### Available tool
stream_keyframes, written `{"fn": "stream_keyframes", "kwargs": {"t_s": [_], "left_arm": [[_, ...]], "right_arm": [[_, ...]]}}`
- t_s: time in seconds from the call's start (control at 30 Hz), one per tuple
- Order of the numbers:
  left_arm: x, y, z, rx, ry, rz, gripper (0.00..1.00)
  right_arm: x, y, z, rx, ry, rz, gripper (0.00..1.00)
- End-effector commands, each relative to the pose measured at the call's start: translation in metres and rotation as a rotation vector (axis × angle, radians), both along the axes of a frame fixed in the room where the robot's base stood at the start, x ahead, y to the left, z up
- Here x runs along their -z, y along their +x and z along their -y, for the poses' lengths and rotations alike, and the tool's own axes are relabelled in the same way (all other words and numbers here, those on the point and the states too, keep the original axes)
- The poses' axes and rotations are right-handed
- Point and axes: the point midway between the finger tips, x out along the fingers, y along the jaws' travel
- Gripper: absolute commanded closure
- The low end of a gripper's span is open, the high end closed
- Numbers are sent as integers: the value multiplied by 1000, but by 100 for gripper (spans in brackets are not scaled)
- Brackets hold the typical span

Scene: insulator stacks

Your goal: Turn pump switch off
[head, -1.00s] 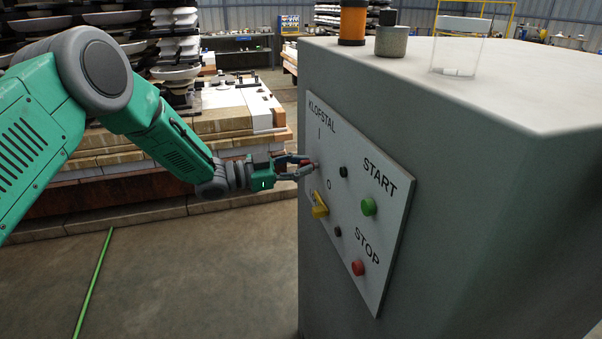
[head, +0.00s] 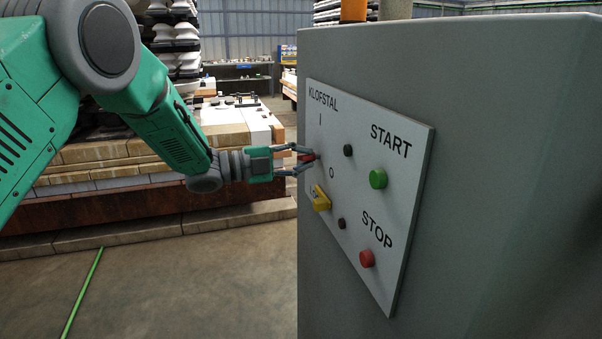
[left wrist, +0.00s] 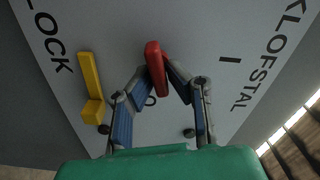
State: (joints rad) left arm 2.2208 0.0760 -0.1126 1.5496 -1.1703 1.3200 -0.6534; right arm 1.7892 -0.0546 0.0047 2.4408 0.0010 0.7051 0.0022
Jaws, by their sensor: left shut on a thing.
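The grey control panel (head: 405,215) is on the front of a large grey cabinet. The red switch handle (left wrist: 154,66) sits on it, below the "KLOFSTAL" label and the "I" mark, with an "O" mark beside it. In the left wrist view the handle runs nearly up and down in the picture, and the "I" is to its right. My left gripper (head: 306,158) is at the panel, shut on the red handle, one finger on each side. It partly hides the handle and the "O" in the left wrist view. My right gripper is not in view.
A yellow lock lever (head: 321,199) is below the switch. A green START button (head: 378,178), a red STOP button (head: 367,258) and two small black knobs are on the panel. The cabinet (head: 490,150) fills the right side. Stacked insulators and pallets stand behind my arm; floor is open at lower left.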

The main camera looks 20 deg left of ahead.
Motion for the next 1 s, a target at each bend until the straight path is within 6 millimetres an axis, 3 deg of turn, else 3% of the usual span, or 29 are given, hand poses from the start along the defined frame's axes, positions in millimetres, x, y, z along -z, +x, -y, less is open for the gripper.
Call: {"fn": "stream_keyframes", "kwargs": {"t_s": [0.1, 0.4, 1.0], "left_arm": [[2, 0, 4, 4, 49, 82, 100], [4, 0, 4, 4, 139, 210, 100], [5, -1, 5, 6, 174, 255, 100]], "right_arm": [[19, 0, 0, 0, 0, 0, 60], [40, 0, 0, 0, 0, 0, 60], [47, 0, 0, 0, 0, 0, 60]]}}
